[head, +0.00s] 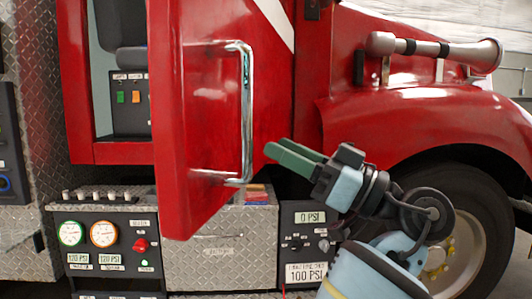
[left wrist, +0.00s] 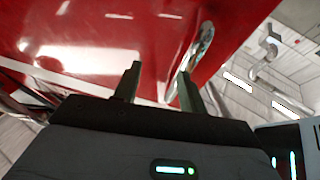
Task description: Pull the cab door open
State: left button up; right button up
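The red cab door (head: 192,130) stands partly open, with a gap at its left showing the cab inside. A chrome handle (head: 247,120) runs upright on its outer face. My left gripper (head: 275,147), with green fingers, is just right of the handle's lower part, apart from it in the head view. In the left wrist view, the gripper (left wrist: 158,72) has its two fingers spread with nothing between them. The red door panel (left wrist: 110,50) fills the view beyond them, and the handle (left wrist: 204,45) shows beyond the right finger. My right gripper is not in view.
A red fender with a front wheel (head: 462,225) and a chrome horn (head: 435,46) lie to the right. Below the door are a gauge panel (head: 105,240) and a metal box (head: 235,245). A pressure panel (head: 305,240) sits below my gripper.

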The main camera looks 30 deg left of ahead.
pick_arm(q)
jog(key=shift+w+d+f, duration=0.3)
jog(key=shift+d+f, duration=0.05)
jog(key=shift+d, duration=0.25)
jog(key=shift+w+d+f, duration=0.25)
jog(key=shift+d+f, duration=0.05)
jog(key=shift+d, duration=0.25)
